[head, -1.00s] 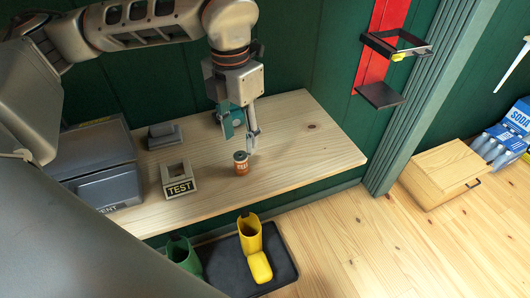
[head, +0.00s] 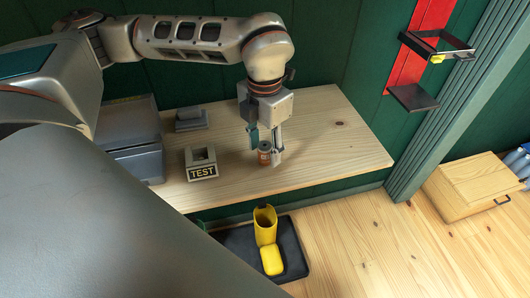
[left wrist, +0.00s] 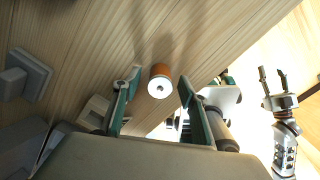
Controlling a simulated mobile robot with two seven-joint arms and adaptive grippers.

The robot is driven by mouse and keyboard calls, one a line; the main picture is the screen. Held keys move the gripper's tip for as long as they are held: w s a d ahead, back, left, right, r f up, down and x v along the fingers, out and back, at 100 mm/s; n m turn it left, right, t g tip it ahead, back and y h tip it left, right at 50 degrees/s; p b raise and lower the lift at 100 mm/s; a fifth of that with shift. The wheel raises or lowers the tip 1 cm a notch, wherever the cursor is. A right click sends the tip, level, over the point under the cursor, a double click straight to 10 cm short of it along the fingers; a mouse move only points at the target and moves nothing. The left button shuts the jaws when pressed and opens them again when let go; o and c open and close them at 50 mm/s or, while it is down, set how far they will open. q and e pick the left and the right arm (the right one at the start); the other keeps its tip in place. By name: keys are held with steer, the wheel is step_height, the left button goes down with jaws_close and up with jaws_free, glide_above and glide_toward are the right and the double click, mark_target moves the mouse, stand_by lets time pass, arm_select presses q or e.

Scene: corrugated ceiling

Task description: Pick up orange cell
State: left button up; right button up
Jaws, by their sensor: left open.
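In the left wrist view the orange cell (left wrist: 160,82) shows between the two spread fingertips (left wrist: 160,77), with a gap on each side. Nothing is held. My right gripper (left wrist: 273,77) shows at the right of the left wrist view, its fingers apart and empty.
A TEST holder (head: 201,163) stands left of the cell, with a small grey block (head: 191,118) behind it and a grey case (head: 128,145) farther left. The bench is clear right of the cell.

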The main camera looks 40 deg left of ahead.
arm_select(q)
jaws_close()
steer(key=shift+r, duration=0.1)
